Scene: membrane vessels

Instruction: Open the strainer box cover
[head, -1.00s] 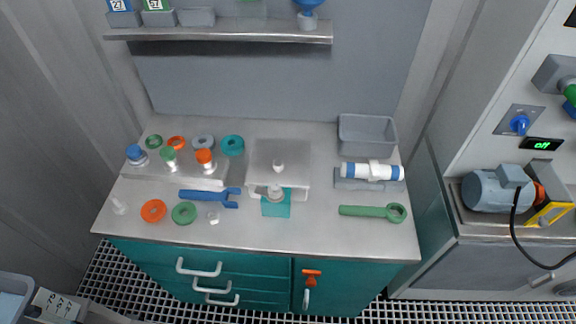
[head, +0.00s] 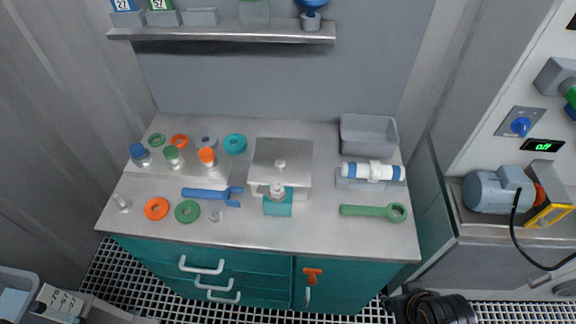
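The strainer box appears to be the grey metal box (head: 262,178) in the middle of the bench. Its flat cover (head: 295,150) lies on top and looks shut, with a small pale round knob (head: 280,164) near the cover's middle. At the box's front is a teal block (head: 278,208) with a pale round fitting (head: 277,190) above it. Neither gripper's fingers show. A dark rounded part, probably of my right arm, shows at the bottom edge, well below and right of the box.
A blue wrench (head: 212,195) lies left of the box, and a green ring wrench (head: 372,211) to its right. A white-blue cylinder (head: 373,172) and a grey bin (head: 368,135) are at right. Rings and capped bottles stand left. A shelf (head: 225,34) overhangs the back.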

